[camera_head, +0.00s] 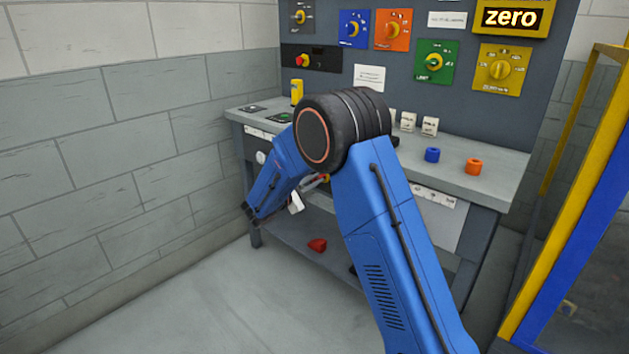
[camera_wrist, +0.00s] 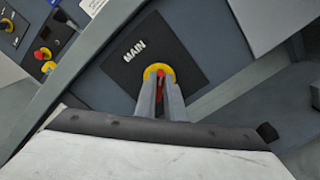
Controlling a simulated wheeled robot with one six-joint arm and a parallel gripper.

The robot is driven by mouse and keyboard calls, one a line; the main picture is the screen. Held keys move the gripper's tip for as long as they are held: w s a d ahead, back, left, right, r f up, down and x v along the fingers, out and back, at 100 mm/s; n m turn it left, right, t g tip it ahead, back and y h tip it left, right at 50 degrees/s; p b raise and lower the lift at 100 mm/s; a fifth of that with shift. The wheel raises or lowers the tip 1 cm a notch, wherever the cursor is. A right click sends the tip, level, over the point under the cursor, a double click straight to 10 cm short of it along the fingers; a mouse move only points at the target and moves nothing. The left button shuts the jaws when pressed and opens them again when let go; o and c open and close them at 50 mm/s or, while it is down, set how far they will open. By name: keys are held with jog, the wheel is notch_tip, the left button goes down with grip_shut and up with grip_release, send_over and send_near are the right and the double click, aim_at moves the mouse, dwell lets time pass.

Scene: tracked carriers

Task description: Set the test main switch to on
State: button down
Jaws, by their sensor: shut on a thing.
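In the wrist view the main switch is a red handle (camera_wrist: 160,76) on a yellow round base (camera_wrist: 158,69), set on a dark plate (camera_wrist: 190,62) with the white word MAIN. My gripper (camera_wrist: 160,84) is shut on the red handle, one grey finger on each side, hiding most of it. No on or off marks are readable, so I cannot tell the switch's position. In the head view my blue arm bends down in front of the workbench (camera_head: 500,188) and largely hides the gripper and the switch.
Above the bench stands a panel with a blue dial plate (camera_head: 353,29), an orange one (camera_head: 394,29), a green one (camera_head: 436,61) and a yellow one (camera_head: 502,68). A red piece (camera_head: 317,245) lies below.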

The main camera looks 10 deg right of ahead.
jog(key=shift+s+d+f+m, duration=0.1)
jog(key=shift+f+m, duration=0.1)
jog(key=shift+m, duration=1.8)
jog(key=shift+s+f+m, duration=0.1)
jog(key=shift+f+m, duration=0.1)
jog(key=shift+m, duration=1.8)
jog(key=c, duration=1.8)
grip_release()
jog(key=shift+c, duration=0.2)
jog(key=v, duration=1.7)
jog(key=shift+a, duration=0.2)
jog(key=shift+s, duration=0.1)
jog(key=shift+d, duration=0.1)
